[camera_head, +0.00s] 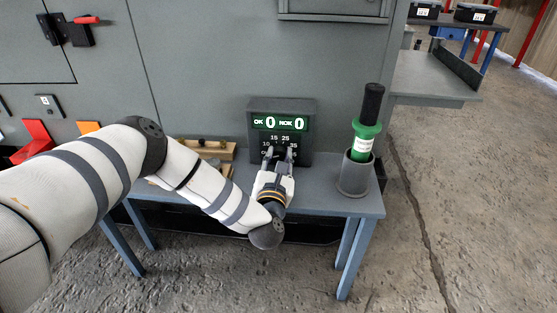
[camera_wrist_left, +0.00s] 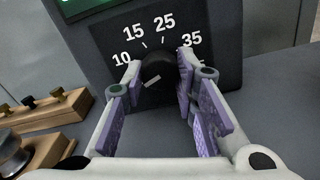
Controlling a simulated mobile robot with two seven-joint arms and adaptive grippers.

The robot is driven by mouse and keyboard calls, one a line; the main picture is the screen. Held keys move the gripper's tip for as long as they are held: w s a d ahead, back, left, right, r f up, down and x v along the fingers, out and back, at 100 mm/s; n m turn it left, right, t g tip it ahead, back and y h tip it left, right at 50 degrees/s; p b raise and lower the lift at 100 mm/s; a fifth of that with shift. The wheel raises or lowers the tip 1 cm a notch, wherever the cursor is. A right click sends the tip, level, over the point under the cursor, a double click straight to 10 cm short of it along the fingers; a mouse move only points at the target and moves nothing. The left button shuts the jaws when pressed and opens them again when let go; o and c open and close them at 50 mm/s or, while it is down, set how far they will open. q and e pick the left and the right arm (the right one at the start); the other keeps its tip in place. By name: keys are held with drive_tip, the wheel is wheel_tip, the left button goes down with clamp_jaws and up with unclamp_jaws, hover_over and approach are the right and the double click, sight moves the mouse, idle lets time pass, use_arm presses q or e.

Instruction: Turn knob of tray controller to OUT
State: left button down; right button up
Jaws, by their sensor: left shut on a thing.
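The tray controller (camera_head: 307,120) is a dark box on the blue-grey bench, with a green display reading OK 0 and NOK 0. Its dial shows 10, 15, 25 and 35; I cannot read an OUT mark. The black knob (camera_wrist_left: 157,67) sits below the numbers, with a short white mark on its lower face. My left gripper (camera_head: 279,154) is in front of the dial. In the left wrist view its two fingers (camera_wrist_left: 160,66) are closed on either side of the knob and hide its edges. My right gripper is in neither view.
A dark cup (camera_head: 354,177) holding a green and black tool (camera_head: 367,130) stands right of the controller. A wooden block with knobs (camera_wrist_left: 42,110) lies to the left. The bench (camera_head: 318,190) is bare between controller and cup. A grey cabinet wall (camera_head: 200,60) rises behind.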

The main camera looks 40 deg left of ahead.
use_arm(q)
drive_tip(key=shift+n, duration=0.3)
idle(0.4)
drive_tip(key=c, duration=1.3)
unclamp_jaws()
drive_tip(key=v, duration=1.2)
drive_tip(key=shift+s, duration=0.1)
